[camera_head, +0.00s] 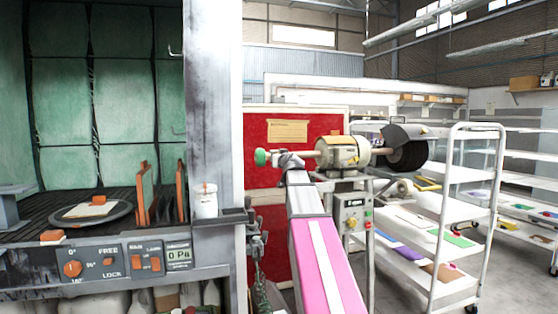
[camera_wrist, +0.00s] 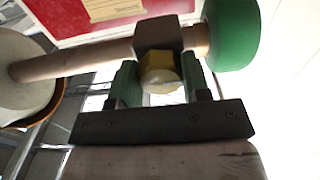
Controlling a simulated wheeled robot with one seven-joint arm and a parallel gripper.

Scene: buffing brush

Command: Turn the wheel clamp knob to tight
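The wheel clamp knob (camera_wrist: 160,84) is a yellowish, faceted knob with a pale round face, under a dark square block (camera_wrist: 158,33) on the buffer's shaft. My gripper (camera_wrist: 160,80) has green fingertips, one on each side of the knob, and they appear to touch it on both sides. In the head view my gripper (camera_head: 290,161) is at the shaft's left part, beside the green wheel (camera_head: 261,157), and hides the knob. The green wheel (camera_wrist: 232,33) also shows in the wrist view, to the right of the block. I cannot read a tight mark.
The yellow buffer motor (camera_head: 343,152) stands right of my gripper, with a dark brush wheel (camera_head: 408,156) beyond it. A control box (camera_head: 353,214) hangs below. A white shelf cart (camera_head: 467,200) is at the right. A blasting cabinet (camera_head: 218,262) is at the left. A red panel (camera_head: 265,190) is behind.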

